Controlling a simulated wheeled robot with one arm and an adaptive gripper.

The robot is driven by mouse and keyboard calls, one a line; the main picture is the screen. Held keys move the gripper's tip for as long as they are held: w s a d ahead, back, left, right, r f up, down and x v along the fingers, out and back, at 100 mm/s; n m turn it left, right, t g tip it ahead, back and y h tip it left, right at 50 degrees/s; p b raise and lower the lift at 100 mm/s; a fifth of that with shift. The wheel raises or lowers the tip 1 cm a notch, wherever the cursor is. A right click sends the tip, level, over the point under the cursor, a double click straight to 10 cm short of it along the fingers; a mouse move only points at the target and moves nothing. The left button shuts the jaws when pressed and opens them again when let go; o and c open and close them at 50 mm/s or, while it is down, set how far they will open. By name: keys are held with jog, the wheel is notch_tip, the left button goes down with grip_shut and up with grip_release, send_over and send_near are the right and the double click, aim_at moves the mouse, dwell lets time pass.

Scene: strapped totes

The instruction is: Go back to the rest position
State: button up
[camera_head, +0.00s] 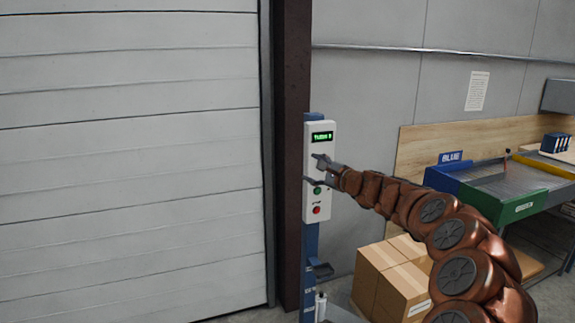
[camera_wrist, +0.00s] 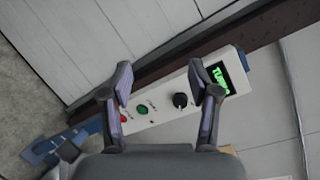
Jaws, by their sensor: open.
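My gripper (camera_head: 314,170) is open in front of a white control box on a blue post, with my copper-coloured arm reaching in from the lower right. In the wrist view, the spread fingers of my gripper (camera_wrist: 160,82) frame the control box (camera_wrist: 162,97), with nothing held between them. The black knob (camera_wrist: 180,100) shows between the fingers, nearer the right one; whether it is touched cannot be told. The box carries a lit green display (camera_head: 322,137), a green button (camera_head: 317,190) and a red button (camera_head: 316,210).
A large white shutter door (camera_head: 130,160) fills the left. A brown steel column (camera_head: 292,100) stands behind the post. Cardboard boxes (camera_head: 385,275) sit on the floor under my arm. A workbench with a green-fronted bin (camera_head: 520,207) and a "BLUE" sign (camera_head: 451,157) is at the right.

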jog(key=s+a+r+n+g+y, duration=0.1)
jog(key=s+a+n+g, duration=0.35)
jog(key=s+a, duration=0.5)
jog(key=s+a+r+n+g+y, duration=0.15)
jog(key=s+a+n+g, duration=0.35)
jog(key=s, duration=0.8)
jog(key=s+f+n+g+h, duration=0.1)
jog(key=s+f+n+h, duration=0.2)
jog(key=s, duration=0.5)
jog(key=s+f+n+g, duration=0.1)
jog(key=s+f+n, duration=0.25)
jog(key=s, duration=0.35)
jog(key=s+d+f+g+h, duration=0.1)
jog(key=s+d+f+h, duration=0.2)
jog(key=s+d, duration=0.4)
jog(key=s+d+f+n+g+h, duration=0.1)
jog(key=s+d+f+g+h, duration=0.1)
jog(key=s+d+f, duration=0.4)
jog(key=s+d+f+g+h, duration=0.1)
jog(key=s+d+f+h, duration=0.3)
jog(key=s+d, duration=0.4)
jog(key=s+f, duration=0.1)
jog(key=s, duration=0.4)
jog(key=shift+s, duration=0.15)
jog(key=shift+f+g+h, duration=0.1)
jog(key=shift+g+h, duration=0.15)
